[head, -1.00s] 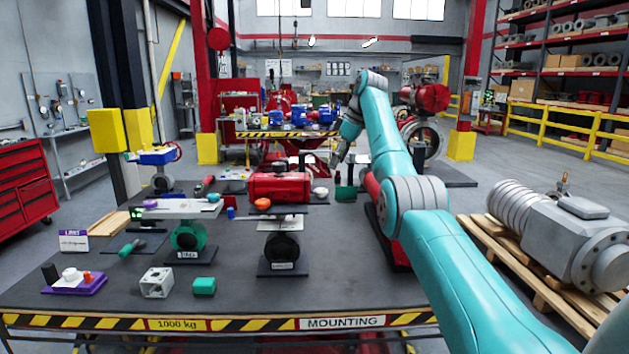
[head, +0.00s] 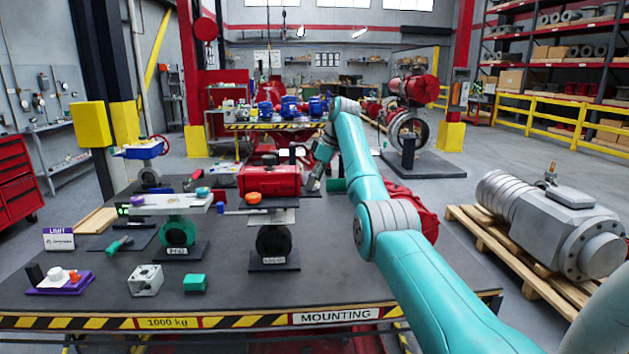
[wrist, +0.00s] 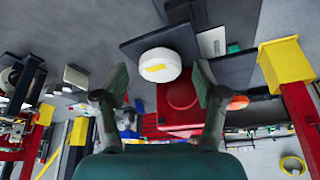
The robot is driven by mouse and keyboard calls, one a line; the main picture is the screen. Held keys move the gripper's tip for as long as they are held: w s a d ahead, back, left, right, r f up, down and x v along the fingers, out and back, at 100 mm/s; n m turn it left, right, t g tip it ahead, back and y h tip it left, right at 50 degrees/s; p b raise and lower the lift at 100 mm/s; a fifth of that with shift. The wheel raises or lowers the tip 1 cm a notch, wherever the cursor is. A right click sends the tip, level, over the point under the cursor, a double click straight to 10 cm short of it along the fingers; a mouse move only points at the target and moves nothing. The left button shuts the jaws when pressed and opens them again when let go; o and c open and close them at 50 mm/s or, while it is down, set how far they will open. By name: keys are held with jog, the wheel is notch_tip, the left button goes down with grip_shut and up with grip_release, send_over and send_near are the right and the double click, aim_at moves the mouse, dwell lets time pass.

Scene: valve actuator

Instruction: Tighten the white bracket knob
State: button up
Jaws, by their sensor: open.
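A white round knob (wrist: 158,66) with a yellow mark sits on a dark bracket plate (wrist: 190,45) in the wrist view. It lies just beyond and between the two fingertips of my gripper (wrist: 159,82), which is open and empty. The fingers look apart from the knob. The red actuator box (wrist: 178,103) is right behind the knob. In the head view my gripper (head: 312,184) points down at the right end of the red actuator (head: 270,180). The knob is not distinguishable there, apparently hidden by my gripper.
An orange knob (head: 253,197) is on the actuator's near side. A white plate on a green valve (head: 179,233) stands to the left. Another white knob on a purple base (head: 60,283), a grey block (head: 145,280) and a green block (head: 195,283) lie at the front left.

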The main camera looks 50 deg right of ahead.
jog(key=shift+f, duration=0.15)
jog(key=shift+c, duration=0.3)
jog(key=c, duration=1.1)
jog(key=shift+m+h, duration=0.3)
jog(key=shift+m, duration=0.5)
jog(key=o, duration=1.2)
jog(key=shift+c, duration=0.2)
jog(key=shift+w, duration=0.1)
